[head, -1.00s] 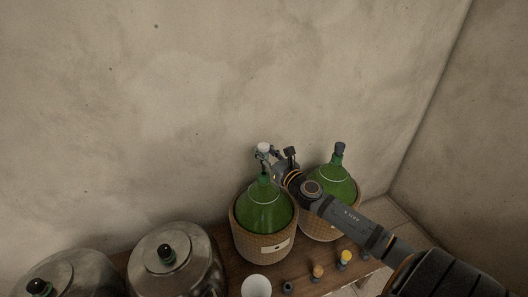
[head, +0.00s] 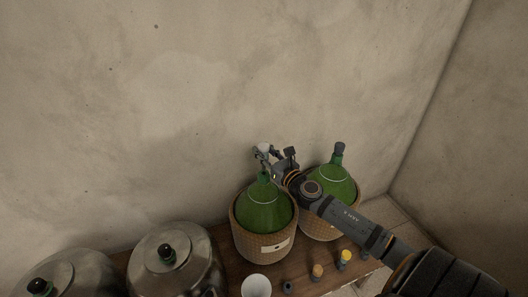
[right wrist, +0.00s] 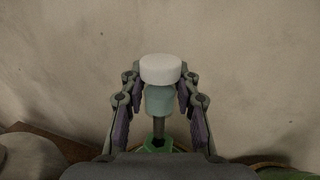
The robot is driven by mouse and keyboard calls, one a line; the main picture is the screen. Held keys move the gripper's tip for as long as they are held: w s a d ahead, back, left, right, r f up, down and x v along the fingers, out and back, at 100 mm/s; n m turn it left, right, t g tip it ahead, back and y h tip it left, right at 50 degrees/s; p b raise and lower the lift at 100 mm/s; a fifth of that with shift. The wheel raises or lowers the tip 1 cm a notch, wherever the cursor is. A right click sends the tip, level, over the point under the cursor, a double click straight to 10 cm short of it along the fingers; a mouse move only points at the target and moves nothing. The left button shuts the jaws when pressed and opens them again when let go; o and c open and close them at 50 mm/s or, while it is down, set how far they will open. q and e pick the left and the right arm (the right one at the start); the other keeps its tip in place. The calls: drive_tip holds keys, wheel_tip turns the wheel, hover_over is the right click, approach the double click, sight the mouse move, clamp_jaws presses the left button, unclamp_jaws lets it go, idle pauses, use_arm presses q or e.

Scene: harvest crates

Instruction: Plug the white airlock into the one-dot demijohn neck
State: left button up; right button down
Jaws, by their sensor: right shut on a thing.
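The white airlock has a white cap (right wrist: 160,69), a pale teal body and a thin dark stem. It also shows in the head view (head: 264,148). My right gripper (right wrist: 159,98) is shut on its body and holds it upright over the green neck (right wrist: 158,144) of the left demijohn. The stem meets the neck opening, but I cannot tell how far it is inside. That green demijohn (head: 265,211) stands in a wicker basket with a pale label (head: 283,246); its dot mark is too small to count. My left gripper is out of view.
A second green demijohn (head: 337,186), with a dark stopper, stands close on the right. Two metal vessels (head: 165,258) stand at the left. A white cup (head: 256,286) and several small stoppers (head: 317,271) line the front of the wooden bench. The wall is behind.

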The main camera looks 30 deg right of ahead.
drive_tip(key=shift+f+b, duration=2.1)
drive_tip(key=shift+f, duration=0.2)
drive_tip(key=c, duration=0.9)
unclamp_jaws()
drive_tip(key=shift+s, duration=0.15)
drive_tip(key=shift+s+f, duration=0.1)
drive_tip(key=shift+s, duration=0.25)
drive_tip(key=shift+s+f, duration=0.1)
drive_tip(key=shift+s, duration=3.15)
drive_tip(key=shift+d, duration=0.1)
